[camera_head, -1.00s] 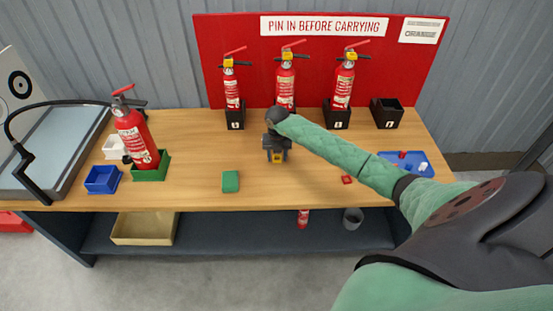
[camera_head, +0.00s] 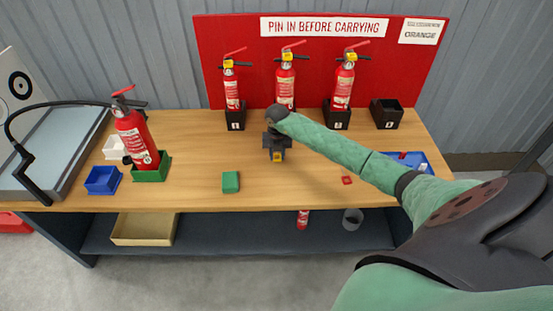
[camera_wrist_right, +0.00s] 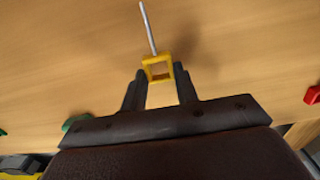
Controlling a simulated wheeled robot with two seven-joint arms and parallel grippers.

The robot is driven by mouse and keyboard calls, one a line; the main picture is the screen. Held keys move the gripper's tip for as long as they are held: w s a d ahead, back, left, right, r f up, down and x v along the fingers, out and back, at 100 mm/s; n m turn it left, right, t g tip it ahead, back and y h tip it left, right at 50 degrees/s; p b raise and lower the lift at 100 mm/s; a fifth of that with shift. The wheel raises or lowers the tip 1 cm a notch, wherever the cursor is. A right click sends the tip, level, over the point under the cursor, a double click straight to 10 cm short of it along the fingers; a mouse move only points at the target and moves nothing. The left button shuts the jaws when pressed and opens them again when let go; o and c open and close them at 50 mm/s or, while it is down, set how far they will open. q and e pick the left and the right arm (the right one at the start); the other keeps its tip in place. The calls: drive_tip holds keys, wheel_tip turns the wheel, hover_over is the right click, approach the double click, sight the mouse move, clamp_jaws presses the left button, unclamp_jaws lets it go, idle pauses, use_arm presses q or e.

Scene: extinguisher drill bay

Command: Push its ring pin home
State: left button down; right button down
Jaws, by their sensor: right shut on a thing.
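My right gripper (camera_head: 277,154) is over the middle of the wooden table. In the right wrist view my right gripper (camera_wrist_right: 158,76) is shut on a yellow ring pin (camera_wrist_right: 147,62), with its thin metal rod pointing away from the fingers. In the head view the ring pin (camera_head: 278,157) shows as a small yellow spot below the fingers. A red extinguisher (camera_head: 137,140) with no yellow part visible at its head stands slightly tilted in a green holder (camera_head: 152,174) at the left. My left gripper is not in view.
Three extinguishers with yellow heads, one of them the middle extinguisher (camera_head: 285,82), stand in black holders along the red back board (camera_head: 215,40). An empty black holder (camera_head: 387,114) is at right. A green block (camera_head: 231,182) and blue box (camera_head: 103,180) sit near the front edge.

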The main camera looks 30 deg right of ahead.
drive_tip(key=shift+r+p, duration=0.35)
drive_tip(key=shift+r, duration=0.7)
